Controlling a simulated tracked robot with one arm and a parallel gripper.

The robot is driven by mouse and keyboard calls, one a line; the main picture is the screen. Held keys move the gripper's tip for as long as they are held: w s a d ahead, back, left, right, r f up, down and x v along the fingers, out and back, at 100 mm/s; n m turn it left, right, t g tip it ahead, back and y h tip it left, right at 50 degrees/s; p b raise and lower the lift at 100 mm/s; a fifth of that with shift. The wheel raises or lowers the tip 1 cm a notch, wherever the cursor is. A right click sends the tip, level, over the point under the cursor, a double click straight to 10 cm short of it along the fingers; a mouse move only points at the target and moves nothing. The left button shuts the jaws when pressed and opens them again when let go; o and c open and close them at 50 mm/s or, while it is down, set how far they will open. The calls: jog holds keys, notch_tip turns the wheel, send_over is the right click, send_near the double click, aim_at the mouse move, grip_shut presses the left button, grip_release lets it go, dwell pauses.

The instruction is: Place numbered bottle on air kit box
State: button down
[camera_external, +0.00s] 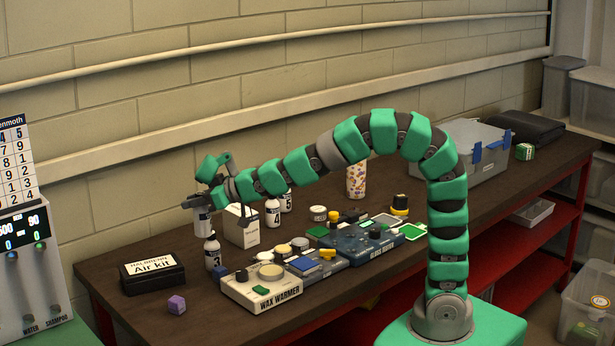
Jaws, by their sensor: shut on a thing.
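The air kit box (152,277) is a black case with a white "Air kit" label, lying on the left end of the bench. My gripper (204,203) is at the bench's left part, up and to the right of the air kit box in the picture. It is shut on a white bottle (203,224); the number on this bottle cannot be read. Another white bottle (212,254), marked with what looks like a 3, stands upright just below it in the picture. Two more white numbered bottles (273,213) (287,201) stand further right, behind a white carton.
The white carton (241,227) stands right of my gripper. The wax warmer (262,288) and other devices (360,242) fill the bench's front. A purple cube (177,305) lies before the air kit box. A patterned cup (356,181) and grey case (467,152) stand further right.

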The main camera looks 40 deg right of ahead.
jog(key=f, duration=0.3)
jog(key=s+a+f, duration=0.1)
jog(key=shift+f, duration=0.15)
jog(key=shift+s+a+x, duration=0.1)
jog(key=shift+a+x, duration=0.05)
jog(key=shift+x, duration=2.7)
jog(key=shift+s+a+x, duration=0.1)
jog(key=shift+a+x, duration=0.05)
jog(key=shift+x, duration=2.7)
jog(key=shift+s+a+x, duration=0.1)
jog(key=shift+a+x, duration=0.05)
jog(key=shift+x, duration=2.75)
jog(key=shift+d, duration=0.1)
jog(key=c, duration=1.2)
grip_release()
